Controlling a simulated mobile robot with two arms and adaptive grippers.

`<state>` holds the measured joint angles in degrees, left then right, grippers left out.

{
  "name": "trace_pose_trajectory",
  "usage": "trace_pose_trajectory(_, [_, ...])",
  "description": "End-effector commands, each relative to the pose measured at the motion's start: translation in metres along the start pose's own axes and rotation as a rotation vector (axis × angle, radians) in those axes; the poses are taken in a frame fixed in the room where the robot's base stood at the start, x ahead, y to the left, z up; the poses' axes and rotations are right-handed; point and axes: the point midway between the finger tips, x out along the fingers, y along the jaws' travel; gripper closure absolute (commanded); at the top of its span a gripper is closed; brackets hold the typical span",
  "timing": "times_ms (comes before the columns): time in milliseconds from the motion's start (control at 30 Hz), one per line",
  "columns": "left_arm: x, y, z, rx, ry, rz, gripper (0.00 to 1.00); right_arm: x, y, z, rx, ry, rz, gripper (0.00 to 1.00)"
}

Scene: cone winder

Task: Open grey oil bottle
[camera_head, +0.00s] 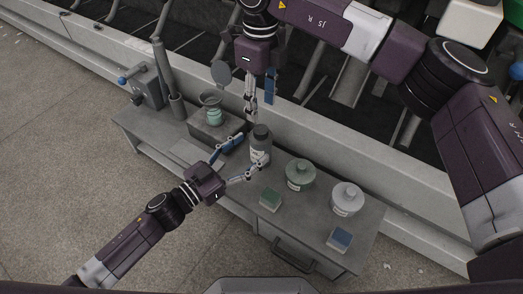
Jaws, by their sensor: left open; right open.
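The grey oil bottle (260,150) stands upright on the grey bench, with a dark cap (261,131) on top. My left gripper (247,158) comes from the lower left. Its fingers are open, one on each side of the bottle's body; whether they touch it I cannot tell. My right gripper (258,108) hangs from above, open and empty. Its fingers point down, just above and behind the cap, seemingly apart from it.
On the bench (310,238) stand a green container (300,174) and a white container (346,198). Machinery rises behind.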

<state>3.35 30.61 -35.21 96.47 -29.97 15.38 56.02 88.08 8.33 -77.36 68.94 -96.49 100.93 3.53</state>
Motion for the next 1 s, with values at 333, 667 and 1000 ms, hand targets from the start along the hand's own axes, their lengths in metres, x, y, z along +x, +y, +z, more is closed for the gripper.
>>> trace_pose_trajectory(333, [0.040,0.000,0.000,-0.001,0.000,-0.001,0.36,0.001,0.001,0.000,0.000,-0.001,0.003,0.56])
trace_pose_trajectory(667, [0.042,0.000,0.001,0.000,-0.002,-0.001,0.38,0.001,0.001,0.001,0.000,-0.002,0.003,0.56])
trace_pose_trajectory(1000, [0.042,0.000,0.001,0.000,-0.002,-0.001,0.76,0.001,0.001,0.001,0.000,-0.002,0.003,0.56])
